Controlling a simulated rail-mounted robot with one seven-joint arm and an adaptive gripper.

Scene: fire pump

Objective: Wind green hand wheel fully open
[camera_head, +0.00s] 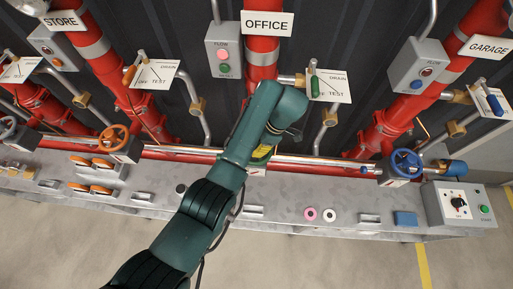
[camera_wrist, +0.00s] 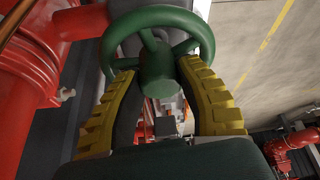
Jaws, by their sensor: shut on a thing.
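The green hand wheel (camera_wrist: 158,65) fills the upper middle of the wrist view, with its rim, spokes and round hub showing. My gripper (camera_wrist: 158,72) has its two yellow ribbed fingers on either side of the hub, reaching into the wheel between rim and hub. It is shut on the wheel. In the head view my arm covers the wheel. Only a small yellow part of my gripper (camera_head: 262,152) shows there, below the red pipe under the OFFICE sign (camera_head: 267,23).
An orange hand wheel (camera_head: 115,138) is to the left and a blue hand wheel (camera_head: 406,163) to the right. A green-handled lever (camera_head: 315,83) is close to my arm's elbow. A grey bench (camera_head: 275,205) runs below. A red pipe (camera_wrist: 30,90) stands left in the wrist view.

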